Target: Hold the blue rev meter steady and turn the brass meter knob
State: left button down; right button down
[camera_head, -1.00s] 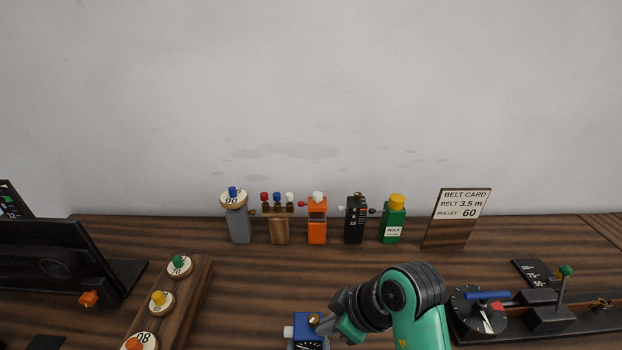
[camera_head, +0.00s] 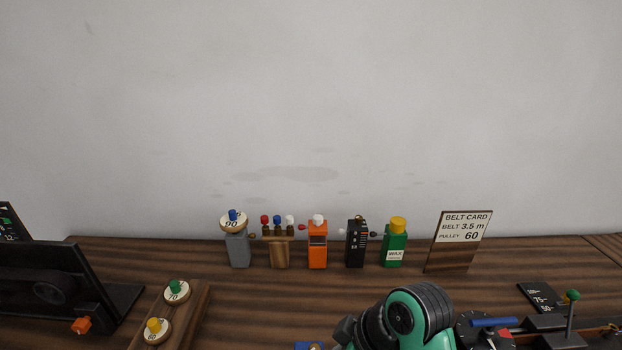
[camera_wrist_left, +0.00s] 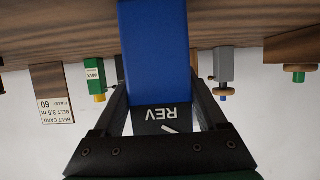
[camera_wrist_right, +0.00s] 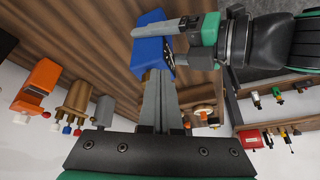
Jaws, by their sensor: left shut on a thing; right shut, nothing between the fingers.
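The blue rev meter (camera_wrist_left: 155,50) sits between the fingers of my left gripper (camera_wrist_left: 158,78), which is shut on it. Its dark face with white REV letters (camera_wrist_left: 163,116) shows in the left wrist view. In the head view only a blue sliver of the meter (camera_head: 308,346) shows at the bottom edge. In the right wrist view the meter (camera_wrist_right: 150,48) is tilted, with the left gripper's grey fingers against it. My right gripper (camera_wrist_right: 158,76) is shut and empty, its tips close by the meter; I cannot tell whether they touch. I cannot make out the brass knob now.
Behind stand a grey post (camera_head: 238,251), a brown stand (camera_head: 279,254), an orange box (camera_head: 318,256), a black box (camera_head: 355,250), a green wax bottle (camera_head: 393,250) and a belt card (camera_head: 459,248). A wooden rack of dials (camera_head: 193,316) is left, a dial machine (camera_head: 545,322) right.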

pick_arm(q)
jog(key=shift+f, duration=0.15)
pick_arm(e)
notch_tip(320, 180, up, 6)
jog(key=w+r, duration=0.1)
jog(key=w, duration=0.1)
notch_tip(320, 180, down, 8)
jog(key=d, duration=0.1)
jog(key=shift+r+t, duration=0.2)
jog(key=shift+t, duration=0.1)
jog(key=shift+w+a, duration=0.1)
jog(key=shift+a, duration=0.3)
dwell(0.4)
jog(key=shift+s+a, duration=0.2)
jog(key=shift+s, duration=0.2)
pick_arm(q)
jog(key=shift+d, duration=0.1)
pick_arm(e)
jog(key=shift+s+a, duration=0.2)
jog(key=shift+s, duration=0.05)
jog(key=shift+a, duration=0.1)
dwell(0.4)
jog(key=shift+s+d, duration=0.25)
jog(key=shift+d, duration=0.05)
